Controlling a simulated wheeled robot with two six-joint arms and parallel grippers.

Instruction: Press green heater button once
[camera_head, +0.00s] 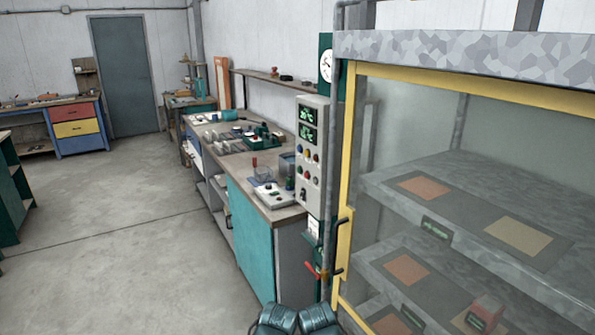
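A grey control panel (311,155) stands on the near end of the workbench, beside the yellow-framed cabinet. It has two dark displays with green digits; the upper display (307,114) seems to read about 20 °C. Below them are several small coloured buttons and knobs. They are too small here for me to tell surely which one is the green heater button. Two teal-grey parts of my own arms show at the bottom edge, well below the panel.
The yellow-framed glass cabinet (345,190) with shelves fills the right side. A red-handled lever (313,270) sticks out by its left post. The workbench (250,256) with small devices runs back along the wall. The floor (130,240) at left is clear.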

